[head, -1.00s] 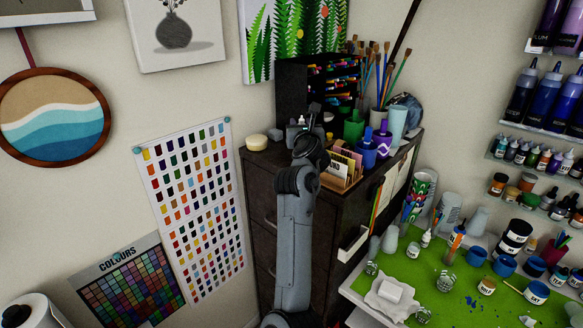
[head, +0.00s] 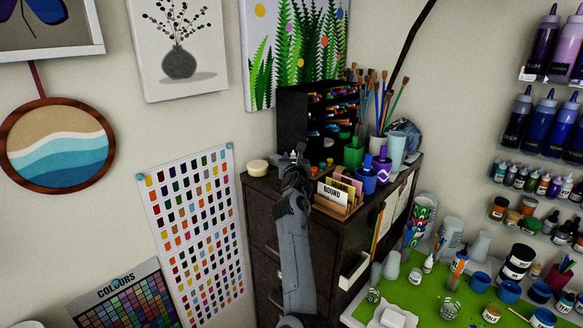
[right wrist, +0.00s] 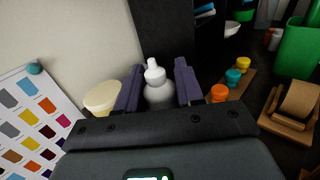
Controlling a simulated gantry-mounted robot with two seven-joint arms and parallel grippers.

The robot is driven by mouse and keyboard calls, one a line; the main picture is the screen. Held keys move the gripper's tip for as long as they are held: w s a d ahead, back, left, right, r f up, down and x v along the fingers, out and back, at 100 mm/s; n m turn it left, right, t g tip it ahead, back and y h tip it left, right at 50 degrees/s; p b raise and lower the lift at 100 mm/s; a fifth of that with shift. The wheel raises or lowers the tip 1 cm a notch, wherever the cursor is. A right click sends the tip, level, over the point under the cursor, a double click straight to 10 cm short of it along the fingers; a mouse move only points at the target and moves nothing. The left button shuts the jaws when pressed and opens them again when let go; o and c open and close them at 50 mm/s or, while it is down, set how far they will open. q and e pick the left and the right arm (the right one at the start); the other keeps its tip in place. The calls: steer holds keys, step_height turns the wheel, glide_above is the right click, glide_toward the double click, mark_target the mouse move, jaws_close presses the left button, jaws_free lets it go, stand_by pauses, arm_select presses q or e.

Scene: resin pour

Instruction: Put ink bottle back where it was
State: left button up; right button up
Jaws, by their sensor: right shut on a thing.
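My right gripper (head: 293,160) reaches over the top of the dark cabinet, at its back left part. In the right wrist view, its two fingers (right wrist: 158,88) are closed on the sides of a small white bottle with a nozzle tip (right wrist: 158,92), the ink bottle. The bottle looks upright; its lower part is hidden behind the gripper body, so I cannot tell whether its base touches the cabinet top. In the head view the bottle is mostly hidden by my arm. My left gripper is in neither view.
A cream round tub (right wrist: 103,98) stands just left of the gripper. Orange, teal and yellow jars (right wrist: 233,78) stand in a row to its right. The dark marker rack (head: 292,115) is behind, and a wooden card holder (head: 338,194) is at the right.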

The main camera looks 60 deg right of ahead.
steer(key=shift+w+f, duration=0.25)
steer(key=shift+w, duration=0.1)
step_height(320, 180, down, 4)
steer(key=shift+r+p, duration=0.25)
steer(key=shift+p, duration=0.65)
steer(key=shift+f, duration=0.25)
steer(key=shift+f, duration=0.1)
steer(key=o, duration=1)
